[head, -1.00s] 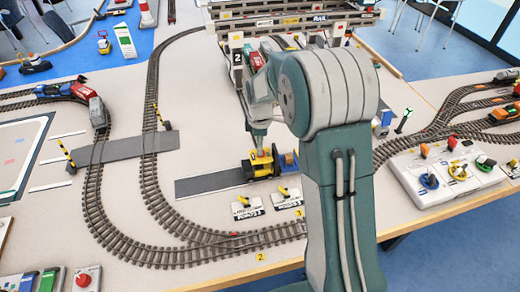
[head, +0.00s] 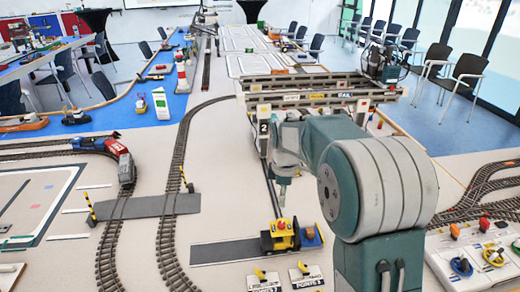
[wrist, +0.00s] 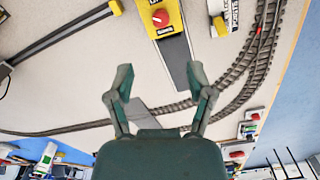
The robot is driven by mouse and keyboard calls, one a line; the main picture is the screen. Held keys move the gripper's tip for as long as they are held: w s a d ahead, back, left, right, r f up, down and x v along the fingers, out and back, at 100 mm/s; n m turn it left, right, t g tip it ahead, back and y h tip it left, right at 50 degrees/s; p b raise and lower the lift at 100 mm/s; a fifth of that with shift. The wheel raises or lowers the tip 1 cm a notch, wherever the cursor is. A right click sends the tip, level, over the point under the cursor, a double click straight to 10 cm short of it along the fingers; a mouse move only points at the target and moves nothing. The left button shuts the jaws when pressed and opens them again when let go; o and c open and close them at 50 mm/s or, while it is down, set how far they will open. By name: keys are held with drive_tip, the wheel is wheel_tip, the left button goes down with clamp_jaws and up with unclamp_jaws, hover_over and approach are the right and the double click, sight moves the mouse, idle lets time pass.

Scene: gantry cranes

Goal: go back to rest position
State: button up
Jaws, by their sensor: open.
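My arm reaches over the model railway table from the right of the head view. My gripper (head: 283,186) points down above a small yellow vehicle (head: 280,238) with a red knob on top, with a clear gap between them. In the wrist view my gripper (wrist: 160,80) has its two fingers spread wide, with nothing between them. The yellow vehicle (wrist: 172,46) with its red knob shows beyond the fingertips, at the top of that view. It stands at the end of a grey road strip (head: 225,251).
A gantry crane (head: 310,82) stands behind my gripper. Curved tracks (head: 168,235) and a train (head: 117,147) lie left. A control panel (head: 480,262) with coloured knobs is at the right. Two small switch boxes (head: 285,279) sit in front of the vehicle.

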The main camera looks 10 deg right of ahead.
drive_tip(key=s+r+m+t, duration=0.3)
drive_tip(key=s+r+m, duration=0.3)
drive_tip(key=s+r, duration=0.5)
drive_tip(key=s+m+t, duration=0.2)
drive_tip(key=s+m, duration=0.6)
drive_tip(key=s, duration=0.9)
drive_tip(key=shift+a+f+t, duration=0.15)
drive_tip(key=shift+a+t, duration=0.05)
drive_tip(key=shift+t, duration=0.1)
